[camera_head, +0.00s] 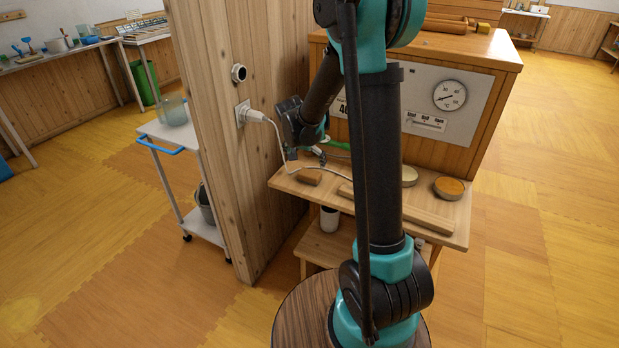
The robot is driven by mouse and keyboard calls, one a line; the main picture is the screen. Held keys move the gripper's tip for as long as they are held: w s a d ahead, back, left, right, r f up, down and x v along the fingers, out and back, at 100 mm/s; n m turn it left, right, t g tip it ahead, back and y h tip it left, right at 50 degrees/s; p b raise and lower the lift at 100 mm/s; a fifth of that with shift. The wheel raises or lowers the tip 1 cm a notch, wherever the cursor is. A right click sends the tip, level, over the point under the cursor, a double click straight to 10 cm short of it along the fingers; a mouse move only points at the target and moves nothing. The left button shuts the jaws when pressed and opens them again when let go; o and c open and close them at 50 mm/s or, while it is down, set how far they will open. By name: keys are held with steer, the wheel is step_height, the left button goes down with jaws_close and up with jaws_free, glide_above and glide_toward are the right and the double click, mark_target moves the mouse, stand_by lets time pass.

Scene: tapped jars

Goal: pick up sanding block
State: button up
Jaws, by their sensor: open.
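A small brown block (309,177), which looks like the sanding block, lies on the left part of the wooden bench top (283,185). My gripper (306,157) hangs just above and behind the block, close to it. Its fingers are small and partly hidden in this view, and I see nothing held in them. I cannot tell whether a fingertip touches the block.
A white plug (256,115) sits in the wooden post (215,130); its cord crosses the bench near my gripper. A long wooden strip (415,213) lies along the front edge. A round orange-topped tin (448,188) stands at the right. My arm hides the bench's middle.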

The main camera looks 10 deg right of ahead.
mark_target(309, 174)
steer(key=shift+x, duration=1.25)
steer(key=shift+w+d+f, duration=0.1)
steer(key=shift+w+f, duration=0.1)
steer(key=shift+f, duration=1.15)
steer(key=shift+w+d+f, duration=0.1)
steer(key=shift+w+f, duration=0.1)
steer(key=shift+f, duration=1.1)
steer(key=c, duration=1.4)
steer(key=shift+o, duration=0.2)
steer(key=shift+r, duration=0.1)
step_height(309, 174, up, 20)
